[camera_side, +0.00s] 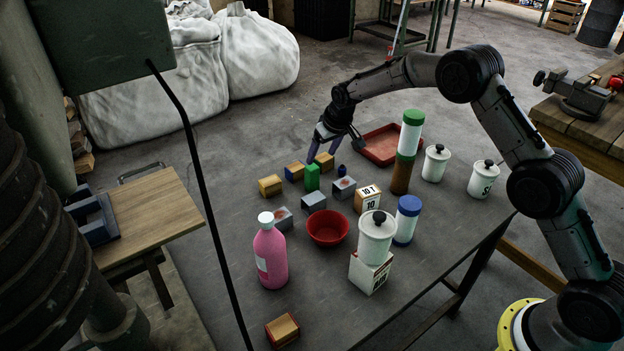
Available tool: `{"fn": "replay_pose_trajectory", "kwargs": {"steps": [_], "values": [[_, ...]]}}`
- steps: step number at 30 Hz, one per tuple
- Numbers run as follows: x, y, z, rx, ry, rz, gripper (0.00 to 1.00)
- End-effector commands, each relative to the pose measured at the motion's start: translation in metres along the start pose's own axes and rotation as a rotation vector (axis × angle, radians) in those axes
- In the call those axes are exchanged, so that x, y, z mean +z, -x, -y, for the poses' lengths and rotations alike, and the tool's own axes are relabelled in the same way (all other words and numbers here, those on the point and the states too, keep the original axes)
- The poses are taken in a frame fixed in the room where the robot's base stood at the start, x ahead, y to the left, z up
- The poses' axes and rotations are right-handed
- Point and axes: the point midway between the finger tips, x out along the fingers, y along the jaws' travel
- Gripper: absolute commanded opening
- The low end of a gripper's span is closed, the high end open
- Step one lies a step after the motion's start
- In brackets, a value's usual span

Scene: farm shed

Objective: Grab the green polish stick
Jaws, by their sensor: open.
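The green polish stick (312,177) appears to be the upright green block standing on the dark table, among small wooden and grey blocks. My gripper (322,154) is above and slightly behind it in this view, pointing down with its fingers apart. Nothing shows between the fingers. The fingertips are close to a wooden block (325,161) just behind the green stick. I cannot tell the exact height of the fingertips above the blocks.
Wooden blocks (270,185) and grey blocks (314,200) crowd around the stick. A small blue item (342,171) stands to its right. Nearer are a red bowl (328,228) and pink bottle (270,252). A red tray (381,146) and stacked jar (410,133) stand to the right.

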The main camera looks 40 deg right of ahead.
Motion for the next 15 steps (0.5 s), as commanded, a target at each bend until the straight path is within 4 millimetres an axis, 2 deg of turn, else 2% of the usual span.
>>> {"fn": "replay_pose_trajectory", "kwargs": {"steps": [9,15], "values": [[0.001,-0.058,0.0,0.0,0.0,0.002,0.8],[0.0,-0.077,0.0,0.0,0.0,0.0,0.8]]}}
